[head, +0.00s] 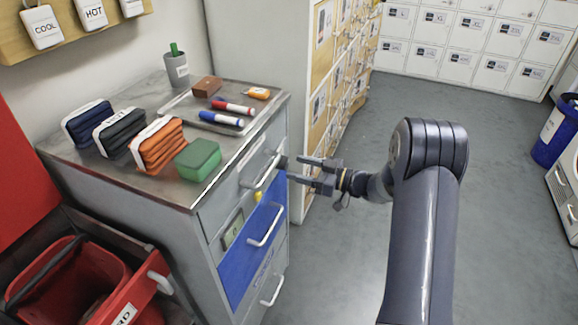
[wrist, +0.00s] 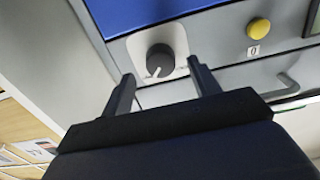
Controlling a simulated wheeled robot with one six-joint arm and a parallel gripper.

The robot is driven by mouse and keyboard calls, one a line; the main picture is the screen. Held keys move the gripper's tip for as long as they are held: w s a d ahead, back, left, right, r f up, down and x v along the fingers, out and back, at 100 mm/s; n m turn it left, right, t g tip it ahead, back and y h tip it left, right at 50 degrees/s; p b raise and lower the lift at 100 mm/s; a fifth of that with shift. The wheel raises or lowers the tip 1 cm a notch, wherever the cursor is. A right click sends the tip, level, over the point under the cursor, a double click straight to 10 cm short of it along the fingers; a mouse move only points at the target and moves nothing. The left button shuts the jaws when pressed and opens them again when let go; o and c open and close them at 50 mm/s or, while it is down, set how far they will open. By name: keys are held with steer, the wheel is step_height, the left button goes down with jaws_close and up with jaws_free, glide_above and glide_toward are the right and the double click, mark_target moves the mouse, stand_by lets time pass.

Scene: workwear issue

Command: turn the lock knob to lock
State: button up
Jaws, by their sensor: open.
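The lock knob (wrist: 159,58) is a dark round knob on a light square plate on the cabinet front (wrist: 225,45). A small pale mark shows at its lower edge in the wrist view. In the head view my gripper (head: 296,168) is at the cabinet's right front edge, beside the top drawer handle (head: 262,170). My gripper (wrist: 160,70) is open, with its two fingers apart on either side of the knob's line in the wrist view. Nothing is between the fingers but a view of the knob; I cannot tell whether they touch it.
A yellow button (wrist: 258,28) sits beside the knob. A blue drawer (head: 252,245) with a pale handle lies below the top drawer. Folded bundles, a green box (head: 198,159) and markers lie on the cabinet top.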

mark_target(287, 165)
steer(key=shift+x, duration=1.9)
steer(key=shift+c, duration=0.5)
steer(key=c, duration=0.9)
